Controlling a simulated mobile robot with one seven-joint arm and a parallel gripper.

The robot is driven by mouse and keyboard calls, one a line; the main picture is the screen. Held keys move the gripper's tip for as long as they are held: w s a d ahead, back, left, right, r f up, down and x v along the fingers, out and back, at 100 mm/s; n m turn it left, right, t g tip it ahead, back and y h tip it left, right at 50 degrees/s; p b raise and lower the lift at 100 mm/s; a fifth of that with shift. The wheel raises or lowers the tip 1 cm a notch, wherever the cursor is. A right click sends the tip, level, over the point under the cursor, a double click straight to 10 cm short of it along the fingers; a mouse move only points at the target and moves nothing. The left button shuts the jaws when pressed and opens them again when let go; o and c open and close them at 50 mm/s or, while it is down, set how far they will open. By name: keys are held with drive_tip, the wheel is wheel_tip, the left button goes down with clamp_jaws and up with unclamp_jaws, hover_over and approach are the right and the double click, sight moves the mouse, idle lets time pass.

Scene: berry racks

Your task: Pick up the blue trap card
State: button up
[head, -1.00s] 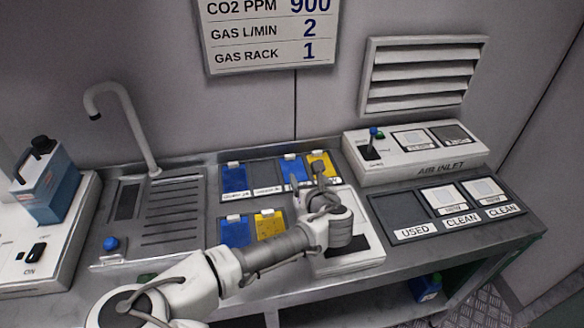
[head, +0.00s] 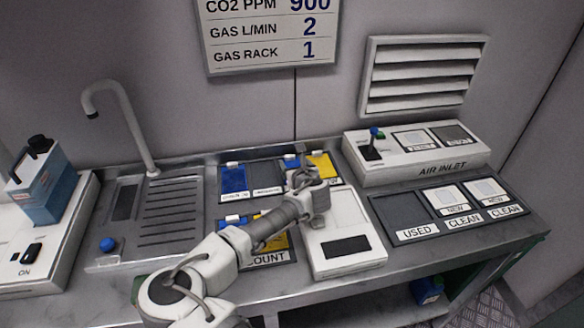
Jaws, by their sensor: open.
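Blue trap cards with white tabs lie in dark trays on the bench. One blue card (head: 233,179) is in the back tray's left slot. Another blue card (head: 291,162) is farther right in the back row, partly hidden by my gripper. A third blue card (head: 232,222) is in the front tray, mostly covered by my arm. A yellow card (head: 323,164) lies right of the back blue card. My gripper (head: 302,163) is open over the back row, between the right blue card and the yellow one. I cannot tell whether it touches a card.
A white device with a dark panel (head: 346,247) stands right of the trays. A USED/CLEAN rack (head: 408,234) and air inlet box (head: 419,164) are farther right.

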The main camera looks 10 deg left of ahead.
sight(290, 157)
drive_tip(key=shift+b+x, duration=0.3)
drive_tip(key=shift+x, duration=2.4)
clamp_jaws()
